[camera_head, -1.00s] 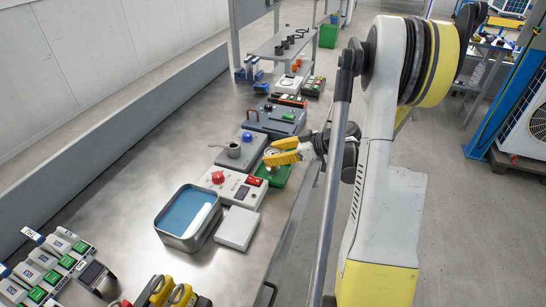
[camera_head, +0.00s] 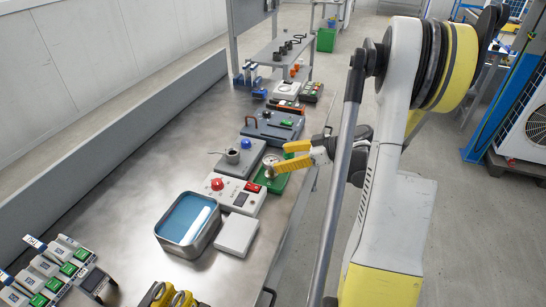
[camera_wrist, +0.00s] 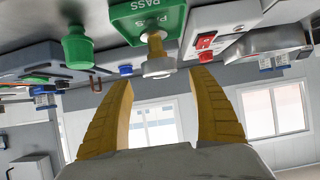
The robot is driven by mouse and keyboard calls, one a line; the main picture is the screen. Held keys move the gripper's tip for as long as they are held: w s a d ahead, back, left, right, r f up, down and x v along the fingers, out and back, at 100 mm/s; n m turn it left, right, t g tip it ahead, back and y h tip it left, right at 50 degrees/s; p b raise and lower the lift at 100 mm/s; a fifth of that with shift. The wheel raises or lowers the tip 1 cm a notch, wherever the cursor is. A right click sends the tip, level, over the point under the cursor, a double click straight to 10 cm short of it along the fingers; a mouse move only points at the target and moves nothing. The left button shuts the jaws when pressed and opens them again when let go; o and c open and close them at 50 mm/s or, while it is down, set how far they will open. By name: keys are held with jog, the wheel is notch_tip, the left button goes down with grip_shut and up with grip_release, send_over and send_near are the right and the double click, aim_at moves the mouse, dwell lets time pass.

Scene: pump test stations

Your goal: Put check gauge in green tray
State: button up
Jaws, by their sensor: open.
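The check gauge (camera_head: 270,159), with a round pale dial and a brass stem, stands in the green tray (camera_head: 279,184) beside the grey test boxes. In the wrist view, which looks upside down, the gauge (camera_wrist: 158,66) sits against the green tray (camera_wrist: 128,26) marked PASS. My gripper (camera_head: 282,157) has yellow fingers and is open and empty, just right of the gauge. In the wrist view my gripper (camera_wrist: 159,82) has its fingers spread wide, with the gauge just beyond and between the tips.
A grey box with a red button (camera_head: 233,194) stands in front of the tray, and a grey unit with a blue knob (camera_head: 238,155) to its left. A metal tin with a blue inside (camera_head: 188,222) and a white block (camera_head: 237,234) are nearer.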

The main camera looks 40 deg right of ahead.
jog(key=p+v, duration=0.2)
jog(key=v, duration=0.5)
jog(key=w+a+r+m+g+h, duration=0.1)
jog(key=a+r+m+g, duration=0.15)
jog(key=a, duration=0.55)
jog(key=w+a+r+m+g+h, duration=0.1)
jog(key=a+r, duration=0.2)
jog(key=a, duration=0.5)
jog(key=s+a+r+m+h, duration=0.2)
jog(key=s+a+r+h, duration=0.2)
jog(key=s+a, duration=0.6)
jog(key=a, duration=0.5)
jog(key=shift+s+r, duration=0.2)
